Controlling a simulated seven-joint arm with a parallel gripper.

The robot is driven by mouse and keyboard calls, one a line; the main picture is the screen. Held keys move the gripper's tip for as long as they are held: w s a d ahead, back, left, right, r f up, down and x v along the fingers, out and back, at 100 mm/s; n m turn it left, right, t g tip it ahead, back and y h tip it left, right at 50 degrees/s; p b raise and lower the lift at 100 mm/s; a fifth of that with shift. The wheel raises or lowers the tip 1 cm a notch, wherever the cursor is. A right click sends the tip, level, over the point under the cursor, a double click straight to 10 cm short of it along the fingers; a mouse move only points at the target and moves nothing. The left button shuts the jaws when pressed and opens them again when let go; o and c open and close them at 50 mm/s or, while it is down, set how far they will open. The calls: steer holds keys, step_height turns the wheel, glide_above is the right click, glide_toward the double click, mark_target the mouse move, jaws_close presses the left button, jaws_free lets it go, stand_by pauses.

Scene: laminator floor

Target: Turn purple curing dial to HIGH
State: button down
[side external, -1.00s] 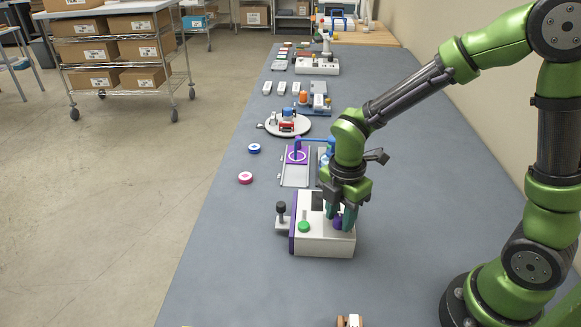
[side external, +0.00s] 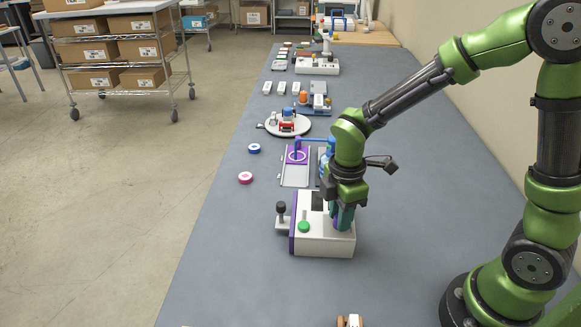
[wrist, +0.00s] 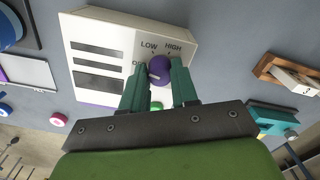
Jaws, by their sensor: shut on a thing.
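The white curing unit (side external: 322,243) stands on the grey bench, with a purple left edge, a green button (side external: 304,227) and a black-knobbed lever (side external: 281,209) at its left. In the wrist view the purple dial (wrist: 160,69) sits on its panel beside the printed words LOW and HIGH; a third label is partly covered. A small pale mark shows on the dial's lower left, but its exact setting is unclear. My gripper (side external: 342,217) points down at the unit, and in the wrist view its two green fingers (wrist: 160,78) are shut around the dial. The side view hides the dial.
A tray with a purple end (side external: 296,172) and a blue handle lies just behind the unit. Pink (side external: 245,177) and blue (side external: 254,148) discs lie left of it. A wooden-sided item (side external: 349,321) is at the front. The bench right of the unit is clear.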

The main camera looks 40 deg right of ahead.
steer(key=m, duration=0.5)
steer(key=shift+m, duration=0.3)
steer(key=m, duration=0.9)
steer(key=shift+m, duration=0.4)
steer(key=m, duration=0.4)
steer(key=shift+m, duration=0.3)
steer(key=c, duration=0.9)
jaws_free()
steer(key=shift+o, duration=0.2)
step_height(320, 180, up, 17)
